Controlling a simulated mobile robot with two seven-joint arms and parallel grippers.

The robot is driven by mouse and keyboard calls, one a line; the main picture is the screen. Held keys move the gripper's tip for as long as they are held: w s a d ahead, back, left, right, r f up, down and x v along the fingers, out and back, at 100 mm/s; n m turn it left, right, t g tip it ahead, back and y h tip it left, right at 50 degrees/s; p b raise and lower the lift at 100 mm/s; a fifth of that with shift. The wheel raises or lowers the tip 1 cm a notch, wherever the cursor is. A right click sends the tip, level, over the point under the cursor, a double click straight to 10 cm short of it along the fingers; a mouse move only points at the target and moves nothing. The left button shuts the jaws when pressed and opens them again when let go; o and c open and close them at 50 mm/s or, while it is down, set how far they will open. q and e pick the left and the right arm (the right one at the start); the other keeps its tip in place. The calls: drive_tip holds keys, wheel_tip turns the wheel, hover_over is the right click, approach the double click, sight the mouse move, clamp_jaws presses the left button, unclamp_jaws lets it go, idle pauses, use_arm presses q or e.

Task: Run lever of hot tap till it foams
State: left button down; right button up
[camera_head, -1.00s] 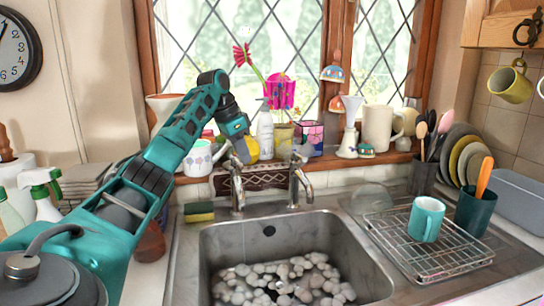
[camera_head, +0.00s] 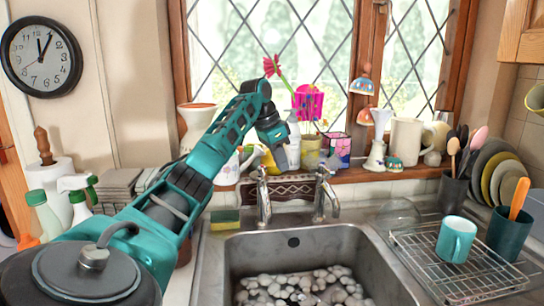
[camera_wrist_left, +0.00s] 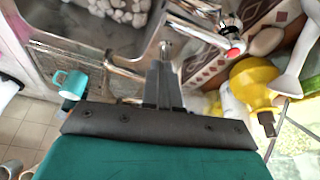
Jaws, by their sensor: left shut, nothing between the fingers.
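Two chrome taps stand behind the sink in the head view, a left tap (camera_head: 263,197) and a right tap (camera_head: 325,193). In the left wrist view, one tap top carries a red button (camera_wrist_left: 233,52), marking the hot tap; its lever is hard to make out. My left gripper (camera_head: 282,162) is above and slightly right of the left tap, pointing down. Its shut, empty fingers show in the wrist view (camera_wrist_left: 165,72), apart from the red button. Contact with other metal is unclear. White foam-like clumps (camera_head: 300,287) lie in the sink basin (camera_head: 345,242). My right gripper is out of view.
A sponge (camera_head: 225,219) lies left of the taps. A teal mug (camera_head: 456,239) stands on the drying rack (camera_head: 425,262) at right.

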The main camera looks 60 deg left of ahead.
use_arm(q)
drive_tip(key=w+v, duration=0.1)
drive_tip(key=v, duration=0.8)
drive_tip(key=shift+a+r, duration=0.35)
drive_tip(key=shift+r, duration=0.05)
